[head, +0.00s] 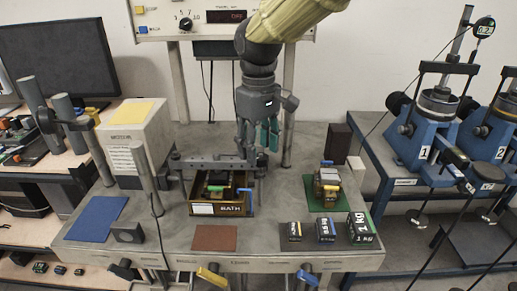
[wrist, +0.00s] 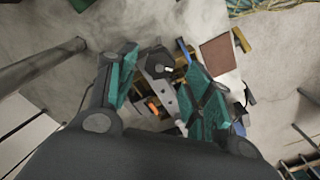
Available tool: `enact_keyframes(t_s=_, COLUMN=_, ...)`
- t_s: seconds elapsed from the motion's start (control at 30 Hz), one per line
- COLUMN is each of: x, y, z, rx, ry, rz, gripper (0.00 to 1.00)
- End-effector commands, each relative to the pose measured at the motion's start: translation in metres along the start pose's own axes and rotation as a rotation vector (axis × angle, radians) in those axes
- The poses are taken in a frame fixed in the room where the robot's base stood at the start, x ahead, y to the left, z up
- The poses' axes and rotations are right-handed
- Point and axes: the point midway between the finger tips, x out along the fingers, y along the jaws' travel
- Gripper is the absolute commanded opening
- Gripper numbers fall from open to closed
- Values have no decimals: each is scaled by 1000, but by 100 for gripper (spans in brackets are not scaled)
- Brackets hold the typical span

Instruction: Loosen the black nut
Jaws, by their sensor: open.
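A dark, angular part that looks like the black nut (wrist: 157,64) lies between my finger pads in the wrist view, on a grey metal bar; I cannot tell whether the pads touch it. In the head view my gripper (head: 258,138) points down over the bar (head: 205,162) and hides the nut. My gripper also shows in the wrist view (wrist: 162,68), its teal pads spread apart with nothing clearly gripped. Below the bar, a brown tray marked BATH (head: 203,209) holds a dark block with green and yellow parts.
A blue mat (head: 96,218) and a brown mat (head: 214,238) lie on the bench. Labelled weights, including a 1 kg block (head: 361,229), stand at the front right. A metal post (head: 146,180) rises left of the tray. A blue press (head: 425,135) stands further right.

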Motion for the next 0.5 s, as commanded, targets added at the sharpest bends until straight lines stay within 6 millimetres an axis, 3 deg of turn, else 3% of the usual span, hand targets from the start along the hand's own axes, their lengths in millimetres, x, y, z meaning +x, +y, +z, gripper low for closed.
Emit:
enact_keyframes(t_s=0.2, x=13, y=0, z=0, rx=-1, ry=0, rz=0, gripper=51)
enact_keyframes(t_s=0.5, x=14, y=0, z=0, rx=0, ry=0, rz=0, gripper=49)
